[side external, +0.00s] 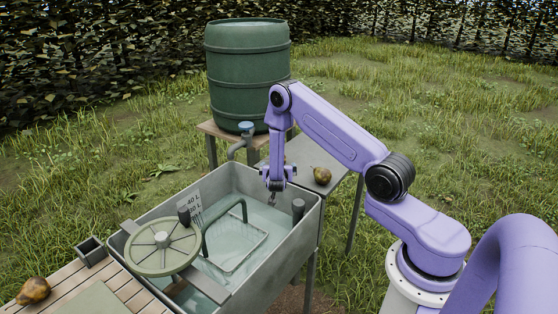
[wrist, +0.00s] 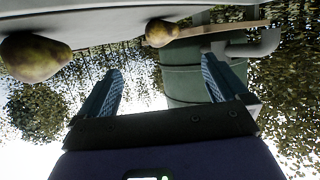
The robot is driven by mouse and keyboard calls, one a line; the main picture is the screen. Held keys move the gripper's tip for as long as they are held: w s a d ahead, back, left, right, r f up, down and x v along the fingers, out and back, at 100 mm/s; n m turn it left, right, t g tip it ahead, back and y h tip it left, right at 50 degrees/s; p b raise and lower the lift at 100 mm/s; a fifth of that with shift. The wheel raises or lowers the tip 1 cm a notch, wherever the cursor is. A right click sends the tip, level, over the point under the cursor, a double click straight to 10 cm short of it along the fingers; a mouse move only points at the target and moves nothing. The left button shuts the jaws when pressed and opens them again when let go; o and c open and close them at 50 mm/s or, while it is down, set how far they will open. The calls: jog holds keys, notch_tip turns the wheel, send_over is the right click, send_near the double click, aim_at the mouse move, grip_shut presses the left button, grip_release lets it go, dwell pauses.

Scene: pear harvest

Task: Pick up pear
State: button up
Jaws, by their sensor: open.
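A brown-green pear (side external: 322,175) lies on the grey side table (side external: 308,152) behind the basin, right of my gripper in the side view. Another brownish pear (side external: 33,290) lies on the slatted wooden table at the lower left. That view shows a large pear (wrist: 36,55) at the upper left and a smaller-looking pear (wrist: 160,32) at the top middle, on a grey surface. I cannot match these to the side view for certain.
A green barrel (side external: 247,75) with a tap (side external: 243,140) stands behind. The slatted table (side external: 65,283) is at the lower left.

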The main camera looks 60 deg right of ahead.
jog(key=x, duration=1)
jog(key=shift+w+d+f, duration=0.1)
jog(key=shift+w+d, duration=0.05)
jog(key=shift+d, duration=0.05)
jog(key=shift+w+x, duration=0.2)
jog(key=shift+x, duration=2.5)
jog(key=shift+a, duration=0.1)
jog(key=c, duration=1.1)
